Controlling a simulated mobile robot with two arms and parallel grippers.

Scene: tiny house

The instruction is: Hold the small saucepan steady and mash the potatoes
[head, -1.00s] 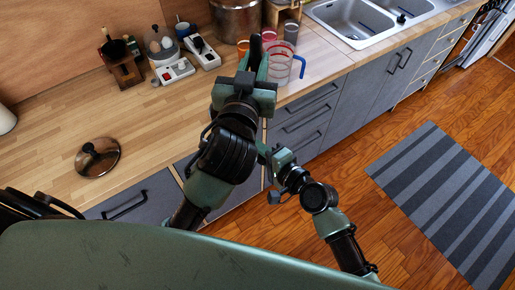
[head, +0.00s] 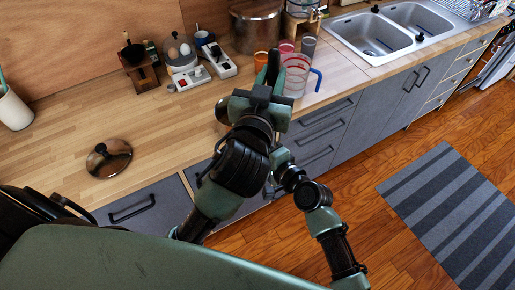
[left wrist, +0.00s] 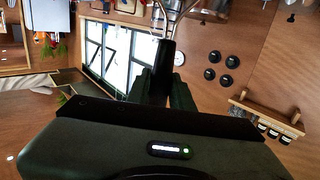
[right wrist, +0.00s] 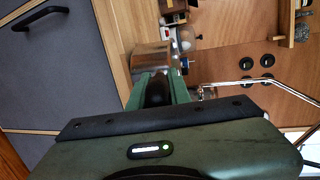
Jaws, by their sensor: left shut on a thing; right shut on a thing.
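My left gripper (head: 268,88) is above the worktop edge in the head view. In the left wrist view it is shut on the dark handle of the masher (left wrist: 166,52), whose thin metal rods lead away at the top. My right gripper (right wrist: 157,95) is shut on the dark handle of the small saucepan (right wrist: 152,57), a shiny metal pan on the worktop. In the head view a sliver of the saucepan (head: 222,110) shows left of my left gripper, and my left arm hides most of my right gripper. The potatoes and masher head are hidden.
A glass lid (head: 108,158) lies on the wooden worktop (head: 60,125) at left. A clear jug with a blue handle (head: 296,75) stands close right of my left gripper. The sink (head: 372,35) is farther right.

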